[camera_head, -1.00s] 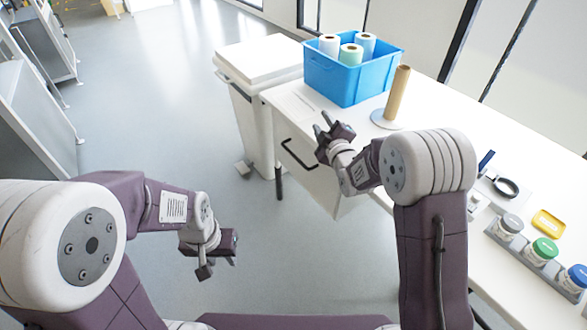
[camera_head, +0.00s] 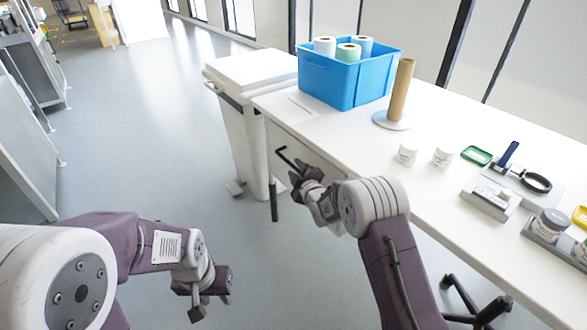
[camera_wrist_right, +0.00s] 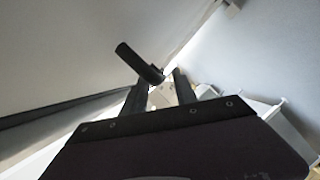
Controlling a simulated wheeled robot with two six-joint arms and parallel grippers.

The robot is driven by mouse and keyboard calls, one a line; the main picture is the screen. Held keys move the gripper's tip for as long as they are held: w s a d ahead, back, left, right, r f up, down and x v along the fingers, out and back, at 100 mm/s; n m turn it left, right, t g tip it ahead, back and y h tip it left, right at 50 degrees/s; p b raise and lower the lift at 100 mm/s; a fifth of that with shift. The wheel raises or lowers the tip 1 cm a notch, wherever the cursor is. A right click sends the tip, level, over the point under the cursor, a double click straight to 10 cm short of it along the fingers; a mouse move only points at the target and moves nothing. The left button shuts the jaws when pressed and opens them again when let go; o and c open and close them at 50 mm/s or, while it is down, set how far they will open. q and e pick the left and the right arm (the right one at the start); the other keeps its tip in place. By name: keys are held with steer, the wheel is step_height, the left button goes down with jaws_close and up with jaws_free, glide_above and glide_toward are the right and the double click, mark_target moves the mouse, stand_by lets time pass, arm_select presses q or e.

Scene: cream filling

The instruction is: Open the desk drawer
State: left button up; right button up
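The desk drawer (camera_head: 318,162) is a white front under the near left end of the white desk (camera_head: 425,131), and it looks shut. Its dark bar handle (camera_head: 284,153) also shows in the right wrist view (camera_wrist_right: 138,62). My right gripper (camera_head: 296,174) is at the handle, with its fingers parted; in the right wrist view its fingertips (camera_wrist_right: 160,84) lie close to one end of the handle. I cannot tell whether they touch it. My left gripper (camera_head: 211,307) is open and empty above the floor, away from the desk.
A blue bin (camera_head: 345,85) with several rolls and a cardboard tube on a stand (camera_head: 400,92) are on the desk. Small jars (camera_head: 442,157) and a black magnifier (camera_head: 537,182) lie further right. A white waste bin (camera_head: 238,130) stands left of the drawer.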

steer(key=shift+b+x, duration=0.3)
steer(key=shift+x, duration=1.1)
jaws_close()
stand_by(0.4)
